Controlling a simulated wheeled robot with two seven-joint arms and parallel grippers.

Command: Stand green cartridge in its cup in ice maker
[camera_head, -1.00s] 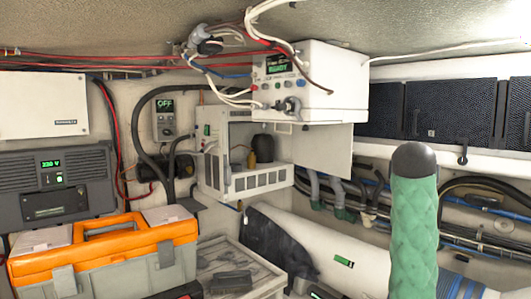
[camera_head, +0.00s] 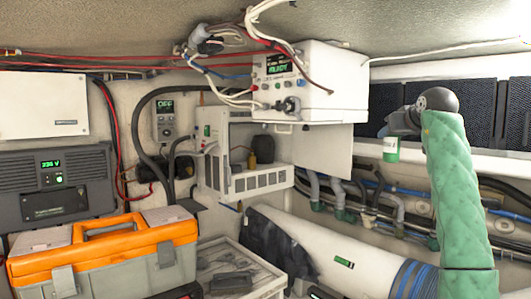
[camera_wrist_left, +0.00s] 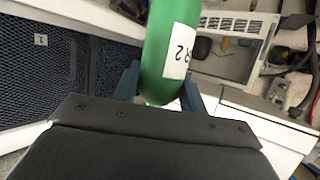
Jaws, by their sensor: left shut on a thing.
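The green cartridge (camera_head: 391,155) shows in the head view, with a white label around its upper part. In the left wrist view the cartridge (camera_wrist_left: 165,50) carries a label ending in "2". My left gripper (camera_head: 402,124) is shut on it; its blue fingers (camera_wrist_left: 161,82) are on either side. The cartridge hangs in the air to the right of the ice maker (camera_head: 262,180), well apart from it. The ice maker's front is open, with a dark cylinder (camera_head: 264,147) and an ochre bottle-like piece (camera_head: 251,161) inside. I cannot make out the cup. My right gripper is out of view.
A white control box (camera_head: 320,90) with cables overhangs the ice maker, and a white panel (camera_head: 325,150) hangs beside it. Pipes and hoses (camera_head: 345,200) run below. An orange-lidded toolbox (camera_head: 100,255) stands at the left. Open air separates cartridge and ice maker.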

